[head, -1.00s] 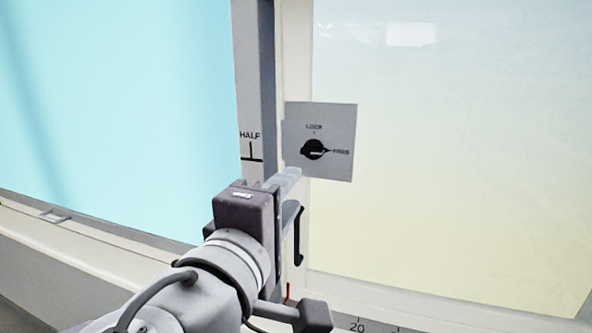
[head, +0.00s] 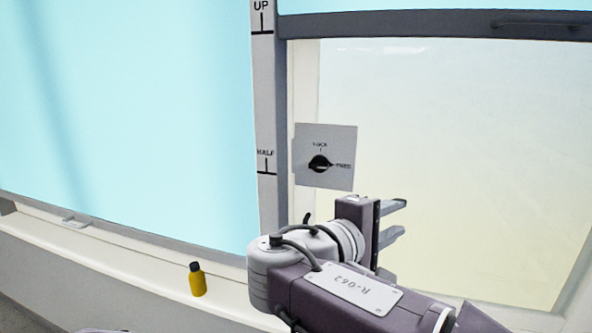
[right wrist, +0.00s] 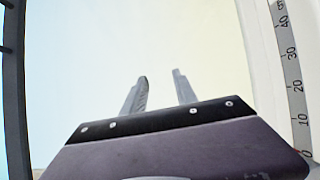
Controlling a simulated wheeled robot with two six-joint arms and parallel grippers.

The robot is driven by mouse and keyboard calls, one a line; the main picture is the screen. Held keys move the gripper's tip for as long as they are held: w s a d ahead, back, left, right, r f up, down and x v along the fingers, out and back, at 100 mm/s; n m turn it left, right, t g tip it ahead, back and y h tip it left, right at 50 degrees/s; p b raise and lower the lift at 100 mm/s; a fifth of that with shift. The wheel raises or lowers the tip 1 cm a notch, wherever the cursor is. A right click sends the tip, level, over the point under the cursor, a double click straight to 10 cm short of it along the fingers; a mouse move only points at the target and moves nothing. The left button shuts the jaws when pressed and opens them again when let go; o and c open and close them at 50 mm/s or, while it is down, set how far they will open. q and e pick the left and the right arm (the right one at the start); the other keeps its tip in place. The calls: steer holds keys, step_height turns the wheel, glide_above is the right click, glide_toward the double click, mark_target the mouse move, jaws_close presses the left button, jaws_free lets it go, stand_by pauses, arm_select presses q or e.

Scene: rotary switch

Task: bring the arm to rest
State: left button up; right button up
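My right gripper (head: 398,221) is below and to the right of the rotary switch in the head view. Its two fingers are apart with nothing between them. The right wrist view shows the same open fingers (right wrist: 160,92) against the pale pane. The rotary switch (head: 320,163) is a black knob on a grey square plate (head: 340,142), with a LOCK mark above and a second mark at its right. The knob's pointer faces the right mark. The gripper is apart from the plate. My left gripper is not in view.
A yellow bottle with a black cap (head: 197,281) stands on the ledge at lower left. A grey post (head: 264,120) carries UP and HALF marks. A dark-framed sash (head: 440,24) crosses the top right. A ruler scale (right wrist: 292,75) runs along the right in the wrist view.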

steer(key=s+d+f+m+g+y+p, duration=0.2)
steer(key=s+d+f+g+p, duration=0.2)
steer(key=d+f+g, duration=0.75)
steer(key=s+f+m+y+p, duration=0.1)
steer(key=s+f+m+y, duration=0.2)
steer(key=f, duration=0.5)
steer(key=s+f+y, duration=0.3)
steer(key=s+f, duration=0.3)
steer(key=f, duration=0.2)
steer(key=a+f+m+t+y, duration=0.2)
steer(key=a+f+m+y, duration=0.3)
steer(key=a, duration=0.5)
step_height(320, 180, down, 2)
steer(key=shift+w+f, duration=0.15)
steer(key=shift+w, duration=0.25)
